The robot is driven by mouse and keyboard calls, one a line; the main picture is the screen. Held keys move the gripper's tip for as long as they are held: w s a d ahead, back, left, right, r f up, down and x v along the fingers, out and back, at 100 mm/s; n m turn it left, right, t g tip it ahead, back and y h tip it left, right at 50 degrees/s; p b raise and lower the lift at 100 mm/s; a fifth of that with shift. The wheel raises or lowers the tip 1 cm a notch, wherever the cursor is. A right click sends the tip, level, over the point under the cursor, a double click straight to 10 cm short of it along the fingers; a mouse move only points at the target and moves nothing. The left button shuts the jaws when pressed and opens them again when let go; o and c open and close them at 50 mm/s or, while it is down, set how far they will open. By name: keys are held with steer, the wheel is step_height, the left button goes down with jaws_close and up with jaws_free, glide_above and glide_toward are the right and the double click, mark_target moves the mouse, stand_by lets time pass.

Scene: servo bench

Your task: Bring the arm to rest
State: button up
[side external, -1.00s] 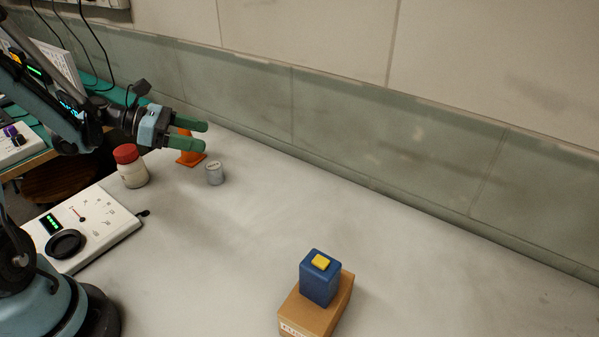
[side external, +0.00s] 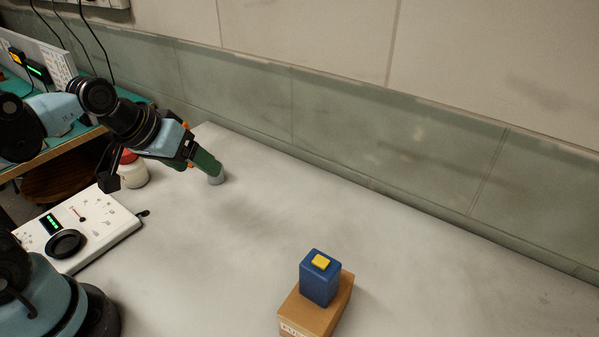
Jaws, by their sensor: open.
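My gripper (side external: 198,164) has green fingers and points down and to the right in the side external view. My arm reaches in from the left, bent over the bench.
A white jar with a red lid (side external: 134,172) stands left of the gripper, partly hidden. A white dial panel (side external: 103,219) lies nearer. A blue block with a yellow top (side external: 320,283) sits on a cardboard box (side external: 335,312). An orange cone is mostly hidden. The right bench is clear.

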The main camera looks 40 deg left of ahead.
steer(key=m, duration=0.1)
steer(key=s+m, duration=0.1)
steer(key=shift+d+r+m+t+y, duration=0.1)
steer(key=shift+r+m+t+y, duration=0.05)
steer(key=shift+m+t+y, duration=0.2)
